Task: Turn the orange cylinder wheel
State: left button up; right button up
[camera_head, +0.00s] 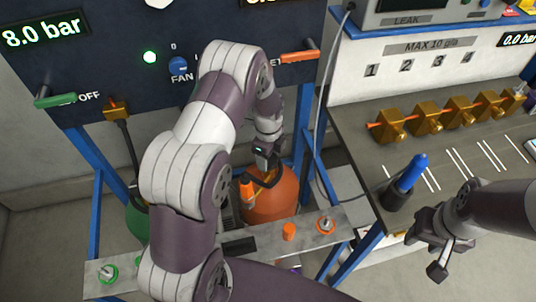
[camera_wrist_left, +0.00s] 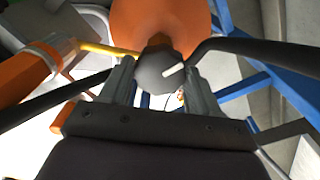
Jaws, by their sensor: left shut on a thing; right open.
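The orange cylinder (camera_head: 275,200) stands behind the metal rail, below the panel, and partly behind my left arm. In the left wrist view the orange cylinder (camera_wrist_left: 150,18) is at the top, with its dark round wheel (camera_wrist_left: 158,72) bearing a white mark. My left gripper (camera_wrist_left: 160,88) is shut on this wheel, one finger on each side. In the head view my left gripper (camera_head: 265,160) is at the cylinder's top, and the wheel is hard to make out. My right gripper (camera_head: 432,245) is open and empty at the right, in front of the workbench.
The metal rail (camera_head: 335,225) carries an orange knob (camera_head: 289,231) and other fittings. A dark hose (camera_wrist_left: 240,48) runs close by the wheel. A blue-topped black object (camera_head: 408,180) and brass blocks (camera_head: 425,120) are on the workbench (camera_head: 365,150). A green cylinder (camera_head: 137,220) is at the left.

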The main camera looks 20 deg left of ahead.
pick_arm(q)
jog(key=shift+w+r+m, duration=0.2)
jog(key=shift+m, duration=0.1)
jog(key=o, duration=0.8)
jog(key=shift+c, duration=0.2)
jog(key=o, duration=0.3)
jog(key=shift+s, duration=0.1)
notch_tip(320, 180, up, 13)
jog(key=b, duration=0.1)
jog(key=shift+f, duration=0.2)
jog(key=shift+s+f, duration=0.1)
